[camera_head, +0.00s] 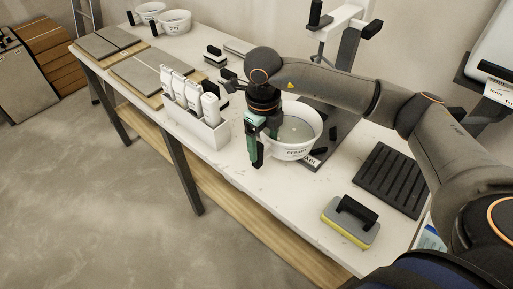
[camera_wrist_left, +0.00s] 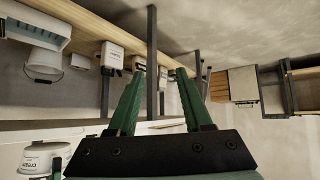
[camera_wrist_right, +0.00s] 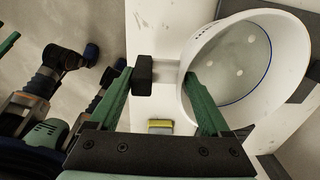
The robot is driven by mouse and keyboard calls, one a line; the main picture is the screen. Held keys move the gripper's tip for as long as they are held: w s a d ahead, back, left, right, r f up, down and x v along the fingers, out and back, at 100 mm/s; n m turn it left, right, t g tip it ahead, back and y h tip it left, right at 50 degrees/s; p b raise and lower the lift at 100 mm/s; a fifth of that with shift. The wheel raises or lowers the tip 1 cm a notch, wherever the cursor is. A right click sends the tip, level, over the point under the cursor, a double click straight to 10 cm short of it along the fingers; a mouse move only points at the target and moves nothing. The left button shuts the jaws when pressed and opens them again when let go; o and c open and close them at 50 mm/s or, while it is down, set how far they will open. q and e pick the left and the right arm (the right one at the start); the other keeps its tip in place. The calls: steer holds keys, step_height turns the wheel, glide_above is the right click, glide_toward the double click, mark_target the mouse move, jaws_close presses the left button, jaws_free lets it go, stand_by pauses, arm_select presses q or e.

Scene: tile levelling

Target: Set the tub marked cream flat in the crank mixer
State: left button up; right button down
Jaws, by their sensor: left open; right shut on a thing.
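The white tub marked cream (camera_head: 296,151) is at the middle of the bench in the head view, over or on the dark base of the crank mixer (camera_head: 348,47). My right gripper (camera_head: 260,150) is shut on the tub's black handle (camera_wrist_right: 142,75), at its left side. The right wrist view shows the tub (camera_wrist_right: 287,112) with pale contents and its rim at an angle to that camera. I cannot tell whether its bottom touches the base. My left gripper (camera_wrist_left: 153,72) is open and empty, and out of the head view.
A white rack of bottles (camera_head: 205,131) stands left of the tub. A yellow-and-grey float (camera_head: 349,221) and a black ribbed mat (camera_head: 381,178) lie to the right. Two more white tubs (camera_head: 174,22) stand at the far end, beyond grey tiles (camera_head: 138,74).

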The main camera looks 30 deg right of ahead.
mark_target(286, 140)
steer(key=d, duration=0.1)
steer(key=w+d, duration=0.1)
steer(key=d, duration=0.1)
steer(key=shift+w+d+f+b, duration=0.15)
steer(key=shift+w+d+b, duration=0.2)
steer(key=shift+w+d+f+b, duration=0.1)
steer(key=shift+w+d+b, duration=0.15)
steer(key=shift+d, duration=0.5)
steer(key=shift+w+d+f+b, duration=0.15)
steer(key=shift+w+d, duration=0.2)
steer(key=shift+d, duration=0.35)
steer(key=shift+w+d+f+b, duration=0.15)
steer(key=shift+w+d+b, duration=0.05)
steer(key=shift+d, duration=0.25)
steer(key=shift+w+d+f+b, duration=0.15)
steer(key=shift+d+b, duration=0.05)
steer(key=shift+d, duration=0.2)
steer(key=shift+w+d+f, duration=0.15)
steer(key=shift+w+d, duration=0.05)
steer(key=shift+d, duration=0.35)
arm_select(q)
steer(key=shift+w+d+f, duration=0.6)
steer(key=shift+w+d, duration=0.05)
steer(key=shift+d, duration=0.1)
steer(key=shift+r, duration=0.1)
steer(key=shift+s, duration=0.2)
steer(key=shift+w+f+b, duration=0.1)
steer(key=shift+f+b, duration=0.65)
arm_select(e)
steer(key=shift+f, duration=1.15)
